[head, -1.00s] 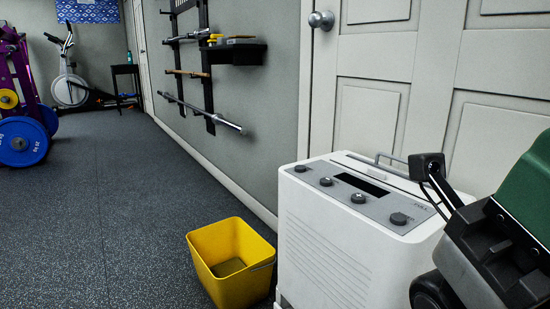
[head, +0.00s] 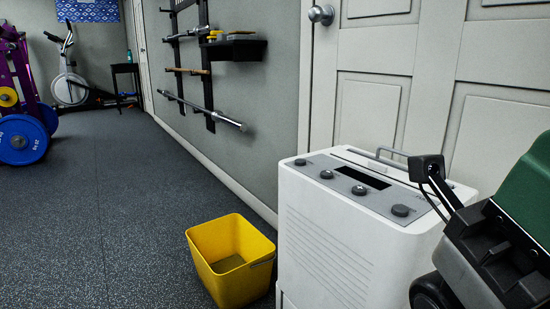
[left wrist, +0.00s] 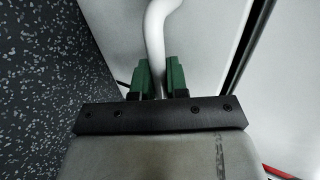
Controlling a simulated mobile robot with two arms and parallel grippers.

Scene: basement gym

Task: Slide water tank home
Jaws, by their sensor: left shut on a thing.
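A white dehumidifier-like unit (head: 330,243) with a grey control panel and dark knobs stands upright by the door in the head view. In the left wrist view my left gripper (left wrist: 161,76) has its green fingers shut on a curved white handle (left wrist: 155,30). Pale smooth surfaces lie behind the handle. I cannot tell whether they belong to the water tank or to the unit's body. In the head view no separate tank shows, and the right side of the unit is partly covered by my arm. My right gripper is in neither view.
A yellow bucket (head: 231,262) stands on the floor just left of the unit. A white panelled door (head: 367,112) is behind it. A wall rack (head: 207,70) with bars and a black shelf (head: 233,50) is farther back.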

